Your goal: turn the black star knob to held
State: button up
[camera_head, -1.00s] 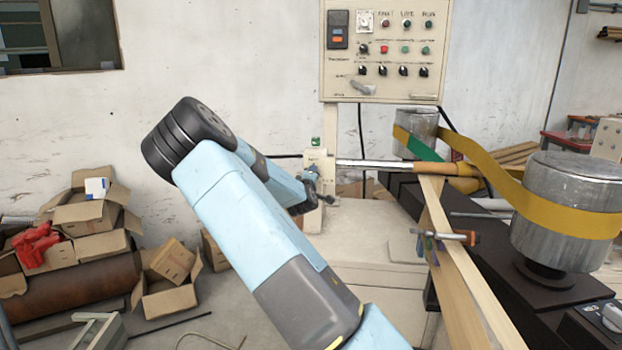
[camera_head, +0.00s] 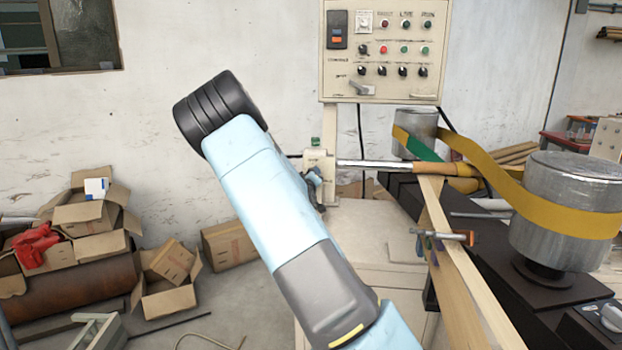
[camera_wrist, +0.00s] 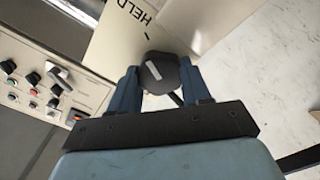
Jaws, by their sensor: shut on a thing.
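The black star knob (camera_wrist: 158,72) shows in the wrist view between the two blue fingers of my gripper (camera_wrist: 162,84). The fingers are shut on its sides. A pale line marks the knob's face. The word HELD (camera_wrist: 134,9) is printed on the cream plate beyond the knob, with a short black tick below it. The knob's pale line slants and does not visibly point straight at that tick. In the head view my arm hides the knob and most of my gripper, in front of the cream housing (camera_head: 326,163) at the end of the steel shaft (camera_head: 390,165).
A control panel (camera_head: 384,88) with buttons and switches hangs above the housing. Metal drums (camera_head: 567,190) carrying a yellow belt stand at the right. A wooden board (camera_head: 460,270) with a clamp is below the shaft. Cardboard boxes (camera_head: 170,292) lie on the floor at left.

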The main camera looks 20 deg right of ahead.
jog(key=shift+s+f, duration=0.1)
jog(key=shift+f, duration=0.25)
jog(key=o, duration=0.8)
jog(key=shift+o, duration=1.3)
jog(key=shift+r, duration=0.2)
jog(key=v, duration=1.3)
jog(key=shift+s+a, duration=0.2)
jog(key=shift+s, duration=0.05)
